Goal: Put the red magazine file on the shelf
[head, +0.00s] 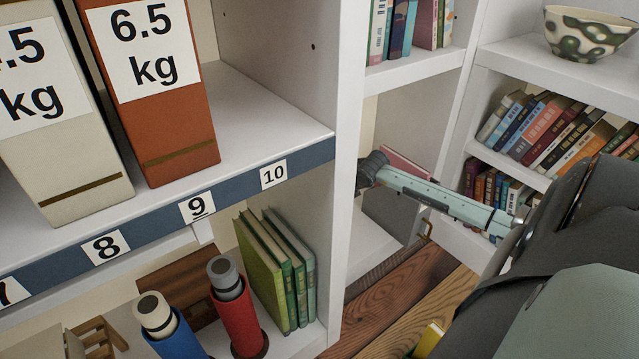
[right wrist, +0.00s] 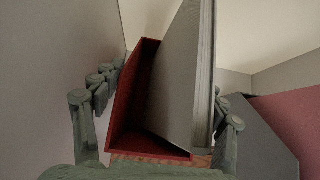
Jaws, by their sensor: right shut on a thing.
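The red magazine file (right wrist: 128,108) shows in the right wrist view, standing open toward the camera with a grey book or board (right wrist: 182,80) leaning inside it. My right gripper (right wrist: 160,122) has fingers on both sides of the file and is shut on it. In the head view my right arm reaches in from the right, and the right gripper (head: 368,174) is partly hidden behind the white shelf upright, in front of a lower compartment. I cannot make out the file there. The shelf (head: 345,200) is white with a blue numbered strip. My left gripper is not in view.
A white box (head: 75,150) and a rust-red box (head: 165,130) stand on the numbered shelf. Green books (head: 275,265) and a red flask (head: 238,315) are below. A grey panel (head: 392,212) and a pinkish-red item (head: 408,165) are near the gripper. Right shelves hold books and a bowl (head: 588,35).

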